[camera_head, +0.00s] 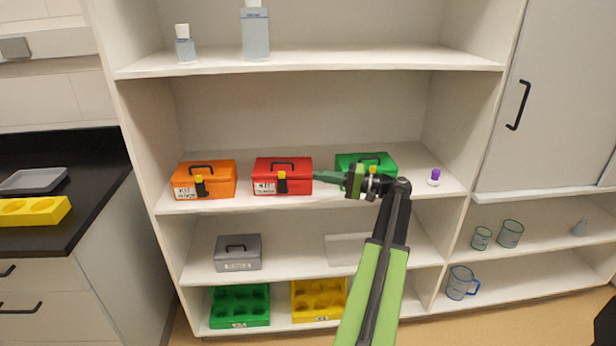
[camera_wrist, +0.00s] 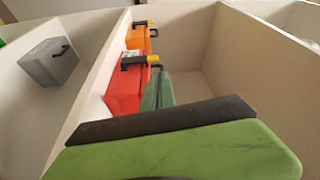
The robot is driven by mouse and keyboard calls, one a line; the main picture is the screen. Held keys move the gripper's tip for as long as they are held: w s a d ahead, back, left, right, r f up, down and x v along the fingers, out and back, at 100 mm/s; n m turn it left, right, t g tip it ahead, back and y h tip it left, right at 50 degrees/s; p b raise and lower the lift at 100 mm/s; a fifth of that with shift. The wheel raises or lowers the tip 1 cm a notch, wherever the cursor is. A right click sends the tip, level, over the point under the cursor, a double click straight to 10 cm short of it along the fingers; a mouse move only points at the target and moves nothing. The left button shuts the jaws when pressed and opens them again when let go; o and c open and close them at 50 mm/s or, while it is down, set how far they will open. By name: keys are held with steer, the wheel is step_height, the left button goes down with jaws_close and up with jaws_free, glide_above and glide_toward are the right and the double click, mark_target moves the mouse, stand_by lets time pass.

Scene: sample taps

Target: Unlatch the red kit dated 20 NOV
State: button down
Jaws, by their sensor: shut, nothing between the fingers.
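The red kit (camera_head: 297,170) is a closed box with a dark handle on the middle shelf, between an orange kit and a green kit. Its white front label is too small to read surely. Its black latch with a yellow tip (camera_head: 282,177) is on the front. The red kit also shows in the wrist view (camera_wrist: 121,98), with its black and yellow latch (camera_wrist: 140,59) sticking out. My gripper (camera_head: 318,177) is shut and empty, its dark green fingers pointing left at the kit's right side. In the wrist view the fingertips (camera_wrist: 157,78) are close beside the kit; contact cannot be told.
The orange kit (camera_head: 217,172) stands to the left, and the green kit (camera_head: 351,160) stands partly behind my arm. A purple-capped item (camera_head: 434,177) is at the shelf's right. A grey box (camera_head: 238,257) sits on the shelf below. Bottles (camera_head: 186,48) stand above.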

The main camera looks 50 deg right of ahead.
mark_target(282, 182)
steer(key=shift+v, duration=1.1)
steer(key=w+m, duration=0.1)
steer(key=w+m+h+p, duration=0.1)
steer(key=shift+a+r+m+h, duration=0.1)
steer(key=shift+a+m+h, duration=0.2)
steer(key=shift+a+m, duration=0.1)
steer(key=x, duration=1)
